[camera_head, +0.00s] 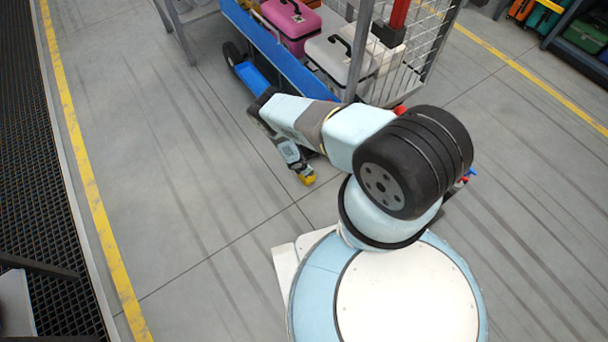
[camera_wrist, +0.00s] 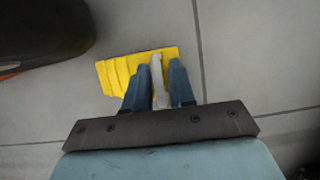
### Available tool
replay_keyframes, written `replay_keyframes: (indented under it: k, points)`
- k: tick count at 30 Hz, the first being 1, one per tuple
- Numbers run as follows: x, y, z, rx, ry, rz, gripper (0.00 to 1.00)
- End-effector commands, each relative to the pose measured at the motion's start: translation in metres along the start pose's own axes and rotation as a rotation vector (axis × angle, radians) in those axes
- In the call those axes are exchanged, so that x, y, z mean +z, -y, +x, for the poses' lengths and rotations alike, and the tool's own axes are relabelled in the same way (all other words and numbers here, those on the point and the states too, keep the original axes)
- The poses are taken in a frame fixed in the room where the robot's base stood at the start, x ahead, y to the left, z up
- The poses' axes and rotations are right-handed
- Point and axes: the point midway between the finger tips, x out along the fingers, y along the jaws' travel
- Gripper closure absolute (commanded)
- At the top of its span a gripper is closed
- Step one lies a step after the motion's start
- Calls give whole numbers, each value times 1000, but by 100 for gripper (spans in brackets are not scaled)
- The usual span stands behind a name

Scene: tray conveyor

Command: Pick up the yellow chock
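The yellow chock (camera_wrist: 120,72) lies below my gripper (camera_wrist: 161,66) in the wrist view, its ridged side to the left. A pale grey bar (camera_wrist: 157,75) rises from the chock toward the camera. My two blue fingers stand on either side of this bar, very close to it. Whether they press on it I cannot tell. In the head view a small part of the yellow chock (camera_head: 307,179) shows at the tip of my gripper (camera_head: 300,168); the rest is hidden. Its contact with the floor is not clear.
A blue-edged cart (camera_head: 285,58) with a pink case (camera_head: 290,22) and a white case (camera_head: 335,55) stands just beyond my arm. A dark rounded object (camera_wrist: 40,30) is near the chock at upper left. The floor to the left is clear up to a yellow line (camera_head: 88,180).

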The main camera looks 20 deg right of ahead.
Motion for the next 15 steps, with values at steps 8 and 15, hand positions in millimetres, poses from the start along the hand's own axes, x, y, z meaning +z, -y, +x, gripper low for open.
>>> replay_keyframes:
  k: [8,15]
  points:
    - [0,0,0,0,0,0,100]
    - [0,0,0,-1,0,0,100]
